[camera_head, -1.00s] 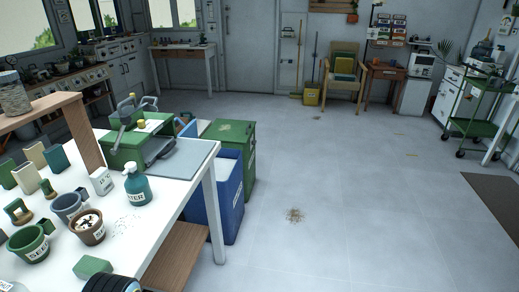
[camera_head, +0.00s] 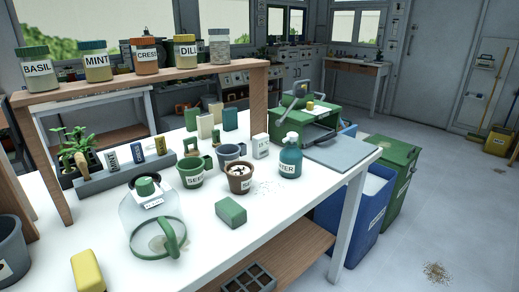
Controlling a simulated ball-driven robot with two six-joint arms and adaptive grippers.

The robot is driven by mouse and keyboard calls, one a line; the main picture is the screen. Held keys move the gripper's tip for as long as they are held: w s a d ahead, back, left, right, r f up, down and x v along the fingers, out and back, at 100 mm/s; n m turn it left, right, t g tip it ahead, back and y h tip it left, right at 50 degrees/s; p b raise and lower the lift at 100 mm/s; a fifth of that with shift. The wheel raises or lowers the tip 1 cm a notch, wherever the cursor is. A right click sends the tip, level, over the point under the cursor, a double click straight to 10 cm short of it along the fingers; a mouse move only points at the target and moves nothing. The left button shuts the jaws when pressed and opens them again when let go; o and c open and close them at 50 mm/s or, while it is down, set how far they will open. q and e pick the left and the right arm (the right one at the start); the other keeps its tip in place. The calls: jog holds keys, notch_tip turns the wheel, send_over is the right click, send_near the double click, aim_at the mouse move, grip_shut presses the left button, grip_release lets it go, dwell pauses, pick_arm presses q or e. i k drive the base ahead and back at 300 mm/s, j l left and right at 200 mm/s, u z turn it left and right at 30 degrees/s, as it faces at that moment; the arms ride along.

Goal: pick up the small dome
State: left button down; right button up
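The small dome (camera_head: 137,212) is a clear, see-through cover with a green knob and a white label at its top. It stands on the white table (camera_head: 310,185), near the front left. A green loop (camera_head: 172,238) shows at its lower right; I cannot tell whether it belongs to the dome. Neither of my grippers is in view.
A green block (camera_head: 231,212) and a yellow block (camera_head: 87,271) lie near the dome. Cups and a teal spray bottle (camera_head: 290,157) stand behind. A wooden shelf (camera_head: 150,77) with labelled jars spans the table's back. A grey pot (camera_head: 10,250) is at the left edge.

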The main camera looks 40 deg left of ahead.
aim_at(154, 225)
jog(key=u, duration=1.95)
